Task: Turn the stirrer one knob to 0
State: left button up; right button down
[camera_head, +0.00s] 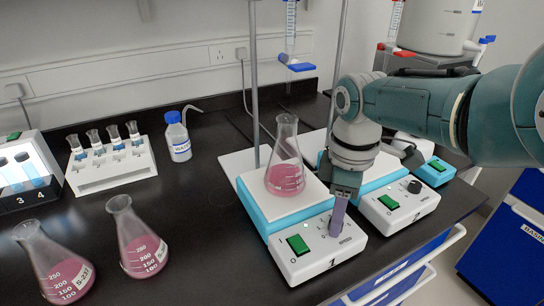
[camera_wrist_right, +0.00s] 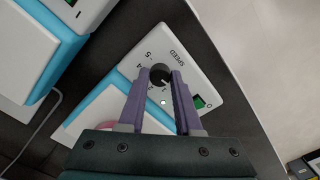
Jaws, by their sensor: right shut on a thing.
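Stirrer one (camera_head: 283,218) is a white and light blue unit with a "1" on its front, a green switch (camera_head: 298,244) and a flask of pink liquid (camera_head: 286,170) on top. Its black speed knob (camera_wrist_right: 160,73) shows in the wrist view between the purple fingers of my right gripper (camera_wrist_right: 161,76), which is shut on it. In the head view my right gripper (camera_head: 337,222) points down at the panel and hides the knob. The knob's exact setting is too small to read. My left gripper is not in view.
A second stirrer (camera_head: 400,207) with its own black knob (camera_head: 414,187) stands close to the right. Metal rods (camera_head: 254,80) rise behind.

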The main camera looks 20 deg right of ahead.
dwell(0.5)
jog(key=c, duration=0.6)
grip_release()
jog(key=shift+r, duration=0.1)
notch_tip(320, 180, up, 10)
jog(key=p, duration=0.6)
